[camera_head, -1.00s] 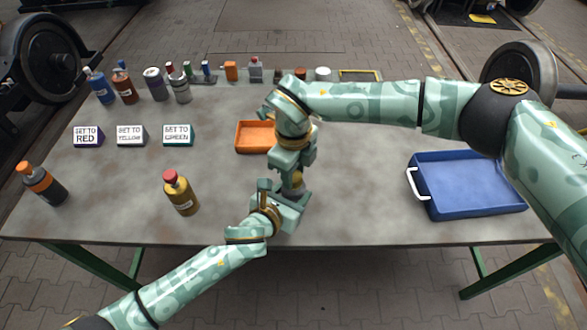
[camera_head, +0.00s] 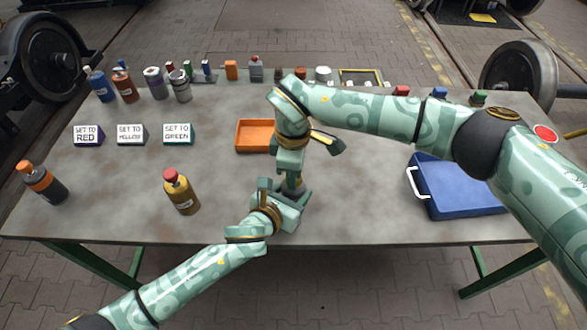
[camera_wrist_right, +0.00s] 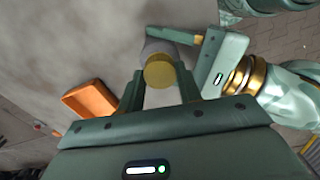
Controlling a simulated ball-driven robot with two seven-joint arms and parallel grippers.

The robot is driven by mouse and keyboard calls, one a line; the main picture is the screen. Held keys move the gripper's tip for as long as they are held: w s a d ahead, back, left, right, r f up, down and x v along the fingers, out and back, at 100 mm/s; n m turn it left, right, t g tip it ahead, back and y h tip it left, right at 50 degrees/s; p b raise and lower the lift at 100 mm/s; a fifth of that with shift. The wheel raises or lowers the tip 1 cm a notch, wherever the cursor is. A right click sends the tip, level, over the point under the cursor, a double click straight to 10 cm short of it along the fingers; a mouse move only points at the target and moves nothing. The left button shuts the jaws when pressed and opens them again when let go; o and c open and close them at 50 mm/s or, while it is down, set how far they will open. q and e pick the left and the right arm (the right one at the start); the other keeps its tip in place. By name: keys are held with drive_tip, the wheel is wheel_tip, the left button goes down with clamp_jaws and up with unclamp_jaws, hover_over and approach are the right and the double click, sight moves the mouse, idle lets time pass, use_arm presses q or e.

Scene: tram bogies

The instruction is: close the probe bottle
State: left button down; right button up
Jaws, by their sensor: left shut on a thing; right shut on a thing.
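The probe bottle, with a greyish body (camera_wrist_right: 158,46), is mostly hidden by my grippers in the head view. In the right wrist view, a round gold cap (camera_wrist_right: 160,72) sits at the end of the body, between the fingers of my right gripper (camera_wrist_right: 161,85). My right gripper (camera_head: 291,178) is shut on the cap, directly above my left gripper (camera_head: 290,198). My left gripper, also in the right wrist view (camera_wrist_right: 205,58), is shut on the bottle body and holds it above the table. How far the cap is seated cannot be told.
An orange tray (camera_head: 240,137) lies behind the grippers, and a blue tray (camera_head: 462,207) with a white handle stands right. A gold bottle with a red cap (camera_head: 181,194) and a dark orange-capped bottle (camera_head: 44,184) stand left. Several bottles and label blocks line the back left.

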drive_tip(key=o, duration=1)
wheel_tip(320, 180, up, 12)
drive_tip(key=shift+r, duration=0.1)
use_arm(q)
drive_tip(key=c, duration=0.5)
unclamp_jaws()
use_arm(e)
drive_tip(key=shift+w, duration=0.1)
